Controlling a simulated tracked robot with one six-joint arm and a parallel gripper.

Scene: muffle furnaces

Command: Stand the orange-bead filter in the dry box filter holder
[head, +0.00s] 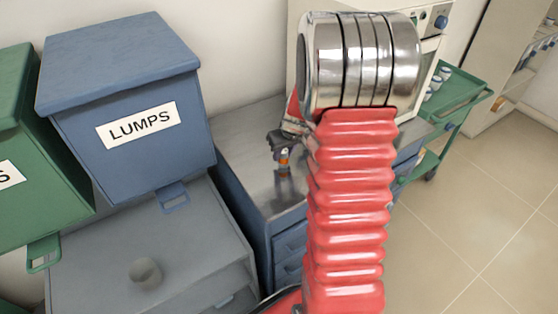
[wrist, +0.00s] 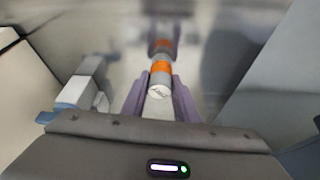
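The orange-bead filter (wrist: 161,69) is a small upright cylinder with a pale grey cap and an orange band. It is between the two purple fingers of my gripper (wrist: 160,88), which appear shut on it from both sides. In the head view the filter (head: 284,157) shows under my dark gripper (head: 283,146), low over the shiny metal bench top. Whether its foot touches the bench is hard to tell.
A blue bin labelled LUMPS (head: 135,100) and a green bin (head: 40,170) stand left of the metal bench (head: 245,150). A furnace (head: 435,45) is behind my arm. A green trolley (head: 462,92) is at the right, beside open floor. In the wrist view a blurred pale object (wrist: 85,88) lies left of the fingers.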

